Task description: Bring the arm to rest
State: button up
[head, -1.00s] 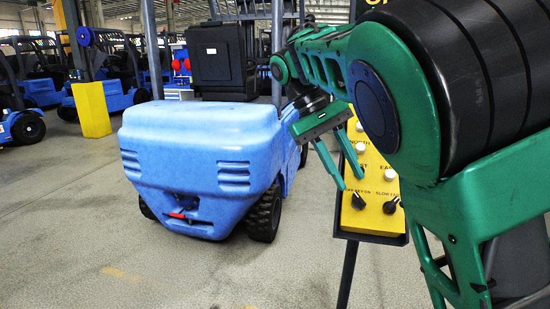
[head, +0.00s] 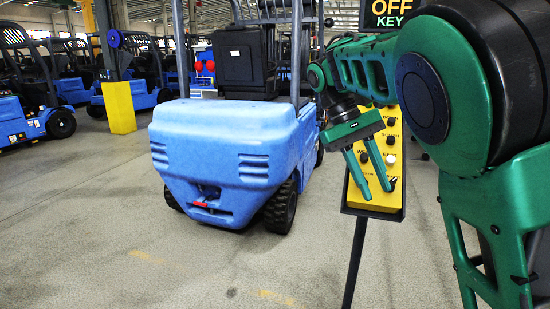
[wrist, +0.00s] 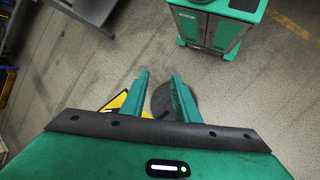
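My gripper (head: 377,194) hangs from my green arm, its two thin green fingers pointing down. The fingers are apart with nothing between them. In the head view they overlap the yellow control panel (head: 352,196) on its dark post; I cannot tell whether they touch it. The fingers partly hide the panel's knobs and buttons. In the wrist view the gripper (wrist: 160,74) is also open and empty, with a yellow edge of the panel (wrist: 116,103) below the left finger and a dark round disc (wrist: 161,100) on the floor beyond.
A blue forklift (head: 220,150) stands left of the panel, its rounded rear towards me. A lit sign (head: 392,14) reading OFF and KEY is above the panel. A yellow post base (head: 119,108) and several parked forklifts stand farther left. The grey floor in front is clear.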

jog(key=s+d+f+m+y, duration=0.2)
jog(key=s+d+f+y, duration=0.15)
jog(key=d, duration=0.25)
jog(key=s+d+f+m+y, duration=0.1)
jog(key=s+d+f+y, duration=0.1)
jog(key=s+d+f, duration=0.4)
jog(key=s+d+f+m+t, duration=0.1)
jog(key=s+d+f+m, duration=0.1)
jog(key=s, duration=0.6)
jog(key=s+d+f+m+t, duration=0.2)
jog(key=s+d+f, duration=0.3)
jog(key=s, duration=0.4)
jog(key=shift+s+d+f+m+t, duration=0.2)
jog(key=shift+d+m+t, duration=0.15)
jog(key=shift+m, duration=0.25)
jog(key=shift+h, duration=0.25)
